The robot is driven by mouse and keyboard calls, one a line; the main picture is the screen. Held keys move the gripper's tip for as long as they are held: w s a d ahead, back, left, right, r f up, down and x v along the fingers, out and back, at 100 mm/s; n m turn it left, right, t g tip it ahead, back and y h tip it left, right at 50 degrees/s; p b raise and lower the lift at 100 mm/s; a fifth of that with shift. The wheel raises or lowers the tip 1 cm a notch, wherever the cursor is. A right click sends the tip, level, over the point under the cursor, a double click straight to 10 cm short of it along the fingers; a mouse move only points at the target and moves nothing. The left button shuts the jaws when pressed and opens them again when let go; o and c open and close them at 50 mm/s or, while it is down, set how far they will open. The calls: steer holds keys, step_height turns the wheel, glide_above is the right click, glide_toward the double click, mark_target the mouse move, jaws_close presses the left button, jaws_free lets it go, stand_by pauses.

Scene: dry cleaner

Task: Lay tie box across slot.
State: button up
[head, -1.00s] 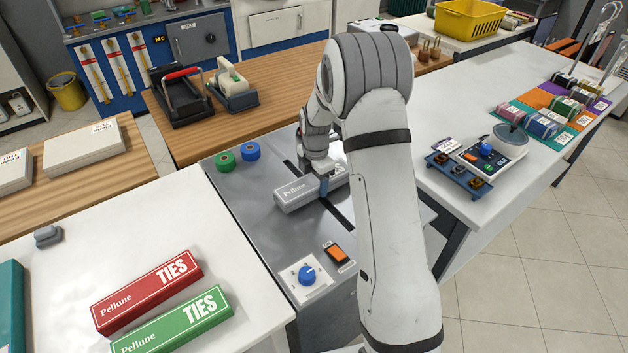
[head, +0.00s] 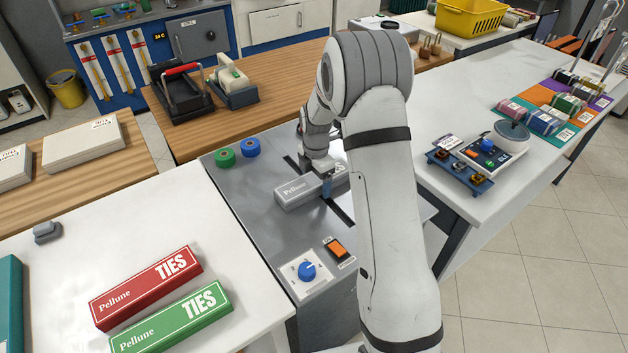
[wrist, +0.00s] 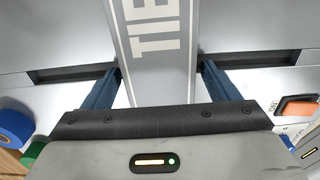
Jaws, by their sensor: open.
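The grey tie box (head: 296,191), lettered Pellune in the head view and TIES in the wrist view (wrist: 154,40), lies flat on the grey metal machine top (head: 248,190). It lies across the dark slot (head: 341,207); in the wrist view the slot (wrist: 72,74) shows on both sides of the box. My gripper (wrist: 160,84) is open, with one blue finger on each side of the box and a small gap visible at each. In the head view my gripper (head: 327,184) is over the box, and my arm hides its right end.
Green (head: 225,158) and blue (head: 250,148) rolls stand behind the box. A blue knob (head: 307,271) and an orange switch (head: 335,247) are at the machine's front. Red (head: 147,288) and green (head: 172,318) tie boxes lie on the left counter.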

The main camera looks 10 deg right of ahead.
mark_target(316, 178)
step_height(316, 178, up, 13)
steer(key=s+r+m, duration=0.5)
steer(key=s, duration=0.1)
steer(key=s+r+m+t, duration=0.2)
steer(key=s+m, duration=1.5)
steer(key=s, duration=0.7)
steer(key=shift+s+a+r+m+t, duration=0.25)
steer(key=shift+s+r+m+t, duration=0.05)
steer(key=shift+s+r, duration=0.1)
steer(key=shift+w, duration=0.15)
steer(key=shift+c, duration=0.4)
